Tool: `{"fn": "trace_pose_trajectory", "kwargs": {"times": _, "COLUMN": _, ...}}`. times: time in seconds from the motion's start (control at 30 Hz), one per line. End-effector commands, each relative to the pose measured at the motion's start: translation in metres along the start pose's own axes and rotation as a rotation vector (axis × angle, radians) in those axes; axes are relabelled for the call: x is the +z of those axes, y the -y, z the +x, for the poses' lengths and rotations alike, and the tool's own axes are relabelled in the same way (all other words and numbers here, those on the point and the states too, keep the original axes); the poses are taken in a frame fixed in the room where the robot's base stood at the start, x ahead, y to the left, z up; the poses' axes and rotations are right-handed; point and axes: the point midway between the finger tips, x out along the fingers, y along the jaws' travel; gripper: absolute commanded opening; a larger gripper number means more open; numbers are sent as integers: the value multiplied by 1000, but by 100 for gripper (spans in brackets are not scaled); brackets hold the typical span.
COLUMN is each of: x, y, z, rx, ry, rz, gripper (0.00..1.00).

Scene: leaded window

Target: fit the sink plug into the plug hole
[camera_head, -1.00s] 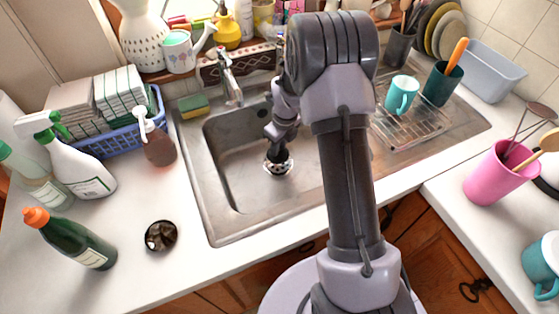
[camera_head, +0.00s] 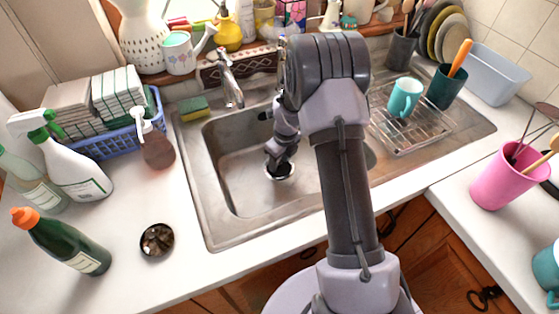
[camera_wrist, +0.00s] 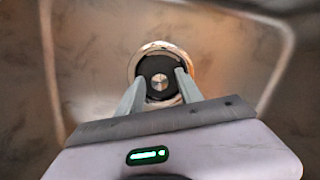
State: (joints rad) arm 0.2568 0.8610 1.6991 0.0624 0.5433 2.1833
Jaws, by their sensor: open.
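The sink plug (camera_wrist: 152,67) is a dark round disc with a shiny metal centre in the wrist view. It lies within the bright metal rim of the plug hole (camera_wrist: 157,45), which shows widest on the far side. I cannot tell how deep the plug sits. My gripper (camera_wrist: 160,88) is open, with one finger on each side of the plug's centre. In the head view my gripper (camera_head: 279,160) is low in the sink, right over the plug hole (camera_head: 281,177), whose pale rim shows around a dark middle. My gripper partly hides the plug there.
The steel sink (camera_head: 240,195) has walls all round my gripper. The tap (camera_head: 229,80) stands behind it, with a sponge (camera_head: 194,108) on the back left rim. A wire rack (camera_head: 420,128) with a teal mug (camera_head: 404,97) is to the right.

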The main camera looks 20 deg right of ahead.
Motion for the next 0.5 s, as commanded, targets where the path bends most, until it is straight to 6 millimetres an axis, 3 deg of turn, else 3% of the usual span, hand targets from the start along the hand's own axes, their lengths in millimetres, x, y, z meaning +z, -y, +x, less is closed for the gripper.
{"fn": "trace_pose_trajectory", "kwargs": {"times": 0.13, "x": 2, "y": 0, "z": -23, "rx": -1, "ry": 2, "rz": 0, "gripper": 43}}
{"fn": "trace_pose_trajectory", "kwargs": {"times": 0.3, "x": 2, "y": 0, "z": -75, "rx": -2, "ry": 2, "rz": 0, "gripper": 43}}
{"fn": "trace_pose_trajectory", "kwargs": {"times": 0.5, "x": 1, "y": 0, "z": -115, "rx": -1, "ry": 1, "rz": -1, "gripper": 43}}
